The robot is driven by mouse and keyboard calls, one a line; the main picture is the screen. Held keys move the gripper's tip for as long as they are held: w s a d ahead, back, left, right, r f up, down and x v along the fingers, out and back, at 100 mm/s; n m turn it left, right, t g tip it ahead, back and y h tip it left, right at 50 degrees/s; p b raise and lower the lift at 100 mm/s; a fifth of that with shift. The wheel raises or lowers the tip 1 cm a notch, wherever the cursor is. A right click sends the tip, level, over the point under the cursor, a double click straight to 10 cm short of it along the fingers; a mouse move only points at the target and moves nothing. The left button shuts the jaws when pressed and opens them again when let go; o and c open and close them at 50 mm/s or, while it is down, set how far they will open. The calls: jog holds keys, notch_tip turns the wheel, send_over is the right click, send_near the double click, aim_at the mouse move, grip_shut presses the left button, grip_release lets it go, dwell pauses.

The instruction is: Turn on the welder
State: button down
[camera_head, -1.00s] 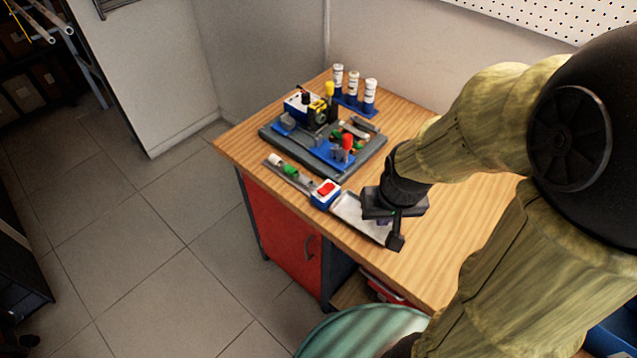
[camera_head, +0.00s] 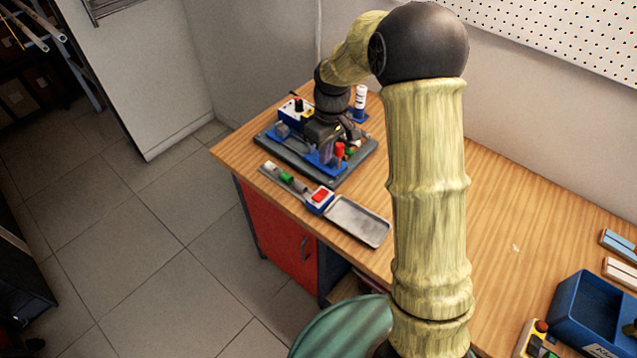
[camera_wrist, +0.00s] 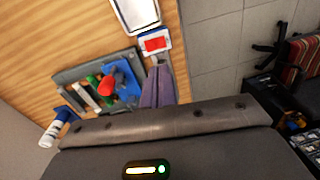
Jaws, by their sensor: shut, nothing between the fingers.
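A blue-and-white box with a red rocker switch (camera_head: 320,199) sits at the table's front edge; it also shows in the wrist view (camera_wrist: 156,45). A blue, white and yellow unit with a black knob (camera_head: 297,107) stands at the back left of a dark grey board (camera_head: 290,149). I cannot tell for certain which of these is the welder's control. My gripper (camera_head: 326,153) is shut and empty, pointing down over the board and hiding part of it. In the wrist view its closed fingers (camera_wrist: 159,75) appear just below the switch box, apparently apart from it.
A shallow metal tray (camera_head: 358,221) lies right of the switch box. A red-topped part (camera_head: 340,150) stands on the board near my gripper. A white bottle (camera_head: 360,97) stands behind. A blue bin (camera_head: 590,305) is at right.

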aim_at(317, 197)
jog(key=shift+w+a, duration=0.35)
jog(key=shift+w, duration=0.05)
jog(key=shift+f, duration=0.15)
jog(key=f+p, duration=0.1)
jog(key=f, duration=0.3)
jog(key=f+p, duration=0.2)
jog(key=f, duration=0.3)
jog(key=s+a+f+p, duration=0.1)
jog(key=f, duration=0.3)
jog(key=shift+s+f+p, duration=0.1)
jog(key=shift+f+p, duration=0.2)
jog(key=shift+f, duration=0.05)
